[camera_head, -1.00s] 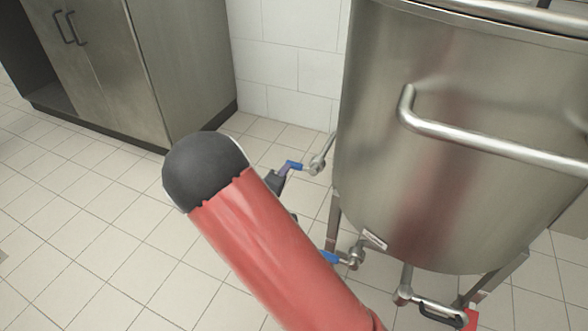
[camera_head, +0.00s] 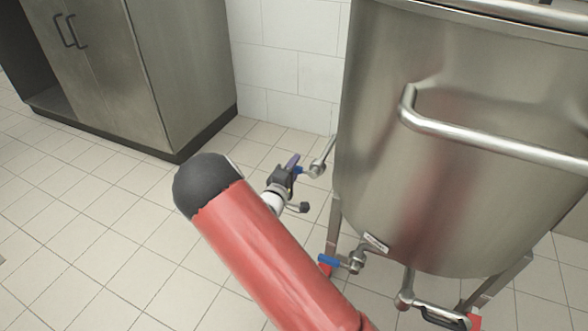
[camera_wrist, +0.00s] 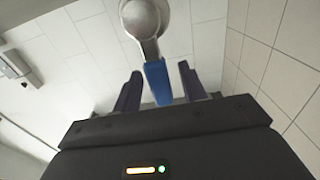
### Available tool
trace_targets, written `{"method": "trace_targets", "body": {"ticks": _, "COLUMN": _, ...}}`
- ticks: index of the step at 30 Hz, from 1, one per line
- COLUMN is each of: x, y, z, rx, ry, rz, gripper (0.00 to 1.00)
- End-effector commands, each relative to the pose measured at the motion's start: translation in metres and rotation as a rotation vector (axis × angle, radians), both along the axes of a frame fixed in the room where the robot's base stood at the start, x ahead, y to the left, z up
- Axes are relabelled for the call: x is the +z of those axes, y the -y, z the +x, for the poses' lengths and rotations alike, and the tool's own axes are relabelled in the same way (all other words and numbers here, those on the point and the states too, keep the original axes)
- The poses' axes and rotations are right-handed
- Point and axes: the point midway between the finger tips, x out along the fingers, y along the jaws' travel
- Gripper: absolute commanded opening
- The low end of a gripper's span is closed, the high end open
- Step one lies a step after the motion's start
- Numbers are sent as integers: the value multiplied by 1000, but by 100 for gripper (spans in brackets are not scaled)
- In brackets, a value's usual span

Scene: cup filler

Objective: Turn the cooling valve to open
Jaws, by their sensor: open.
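A valve with a blue lever (camera_head: 299,170) sits on a bent metal pipe at the left side of the steel kettle (camera_head: 440,160). My gripper (camera_head: 292,163) is at this lever, open. In the wrist view the blue lever (camera_wrist: 157,82) lies between the two spread dark fingers, with a gap on each side, and the rounded metal pipe end (camera_wrist: 145,20) is beyond it. A second blue-lever valve (camera_head: 330,261) is lower on the kettle, beside a small label. I cannot read which valve is the cooling one.
The kettle's bar handle (camera_head: 480,140) sticks out at the right. A black-handled outlet (camera_head: 440,313) is below the kettle. A steel cabinet (camera_head: 140,70) stands at the back left. The tiled floor (camera_head: 80,220) at left is clear.

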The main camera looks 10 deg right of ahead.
Motion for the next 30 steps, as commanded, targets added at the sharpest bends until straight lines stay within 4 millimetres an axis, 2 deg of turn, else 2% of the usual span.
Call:
{"method": "trace_targets", "body": {"ticks": 4, "x": 0, "y": 0, "z": 0, "rx": 0, "ry": 0, "rz": 0, "gripper": 42}}
{"method": "trace_targets", "body": {"ticks": 5, "x": 0, "y": 0, "z": 0, "rx": 0, "ry": 0, "rz": 0, "gripper": 39}}
{"method": "trace_targets", "body": {"ticks": 14, "x": 0, "y": 0, "z": 0, "rx": 0, "ry": -1, "rz": 1, "gripper": 0}}
{"method": "trace_targets", "body": {"ticks": 30, "x": 4, "y": 0, "z": -1, "rx": -1, "ry": 42, "rz": 60, "gripper": 0}}
